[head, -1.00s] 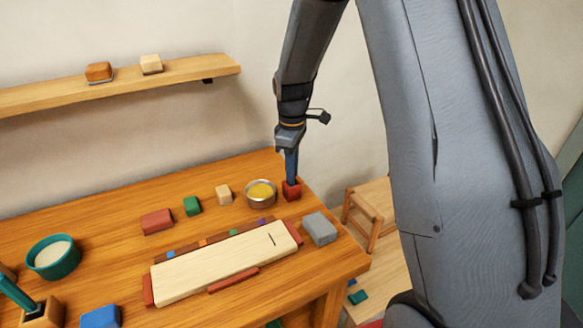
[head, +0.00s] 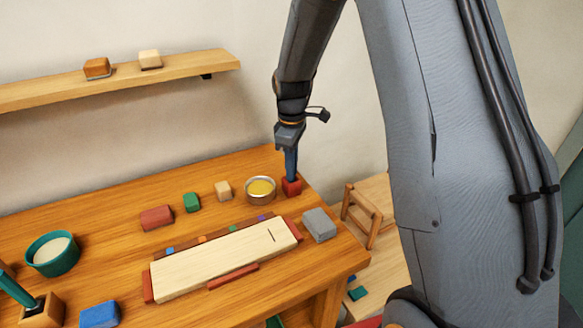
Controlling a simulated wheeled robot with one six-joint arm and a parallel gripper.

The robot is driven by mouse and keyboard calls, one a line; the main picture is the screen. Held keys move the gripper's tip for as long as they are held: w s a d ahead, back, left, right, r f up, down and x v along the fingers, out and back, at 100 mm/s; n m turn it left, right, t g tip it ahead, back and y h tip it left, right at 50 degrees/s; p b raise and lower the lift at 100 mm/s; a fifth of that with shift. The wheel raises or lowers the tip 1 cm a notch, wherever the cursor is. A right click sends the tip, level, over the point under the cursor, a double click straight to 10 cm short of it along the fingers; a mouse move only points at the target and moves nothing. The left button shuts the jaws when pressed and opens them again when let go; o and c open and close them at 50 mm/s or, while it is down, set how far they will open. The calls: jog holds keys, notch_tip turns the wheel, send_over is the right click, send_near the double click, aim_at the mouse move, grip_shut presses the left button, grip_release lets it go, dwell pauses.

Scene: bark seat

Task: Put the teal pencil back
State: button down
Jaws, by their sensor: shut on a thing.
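My gripper (head: 290,146) points down at the far right of the workbench. It is shut on a slim dark blue stick (head: 291,162) that stands upright, its lower end at a small red block (head: 291,187) on the bench. Whether the stick sits inside the block or just behind it I cannot tell. The stick looks more blue than teal, and its tip is hidden. A thick teal handle (head: 14,288) leans out of a wooden holder (head: 51,312) at the lower left.
A metal bowl of yellow stuff (head: 260,189) stands just left of the red block. A grey block (head: 320,225), a pale board (head: 220,262) and several coloured blocks lie nearer. A teal bowl (head: 65,266) is at left. A wall shelf (head: 180,70) is above.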

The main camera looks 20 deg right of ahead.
jog(key=c, duration=1.7)
grip_release()
notch_tip(320, 180, up, 8)
jog(key=shift+f+b, duration=0.15)
jog(key=shift+b, duration=0.9)
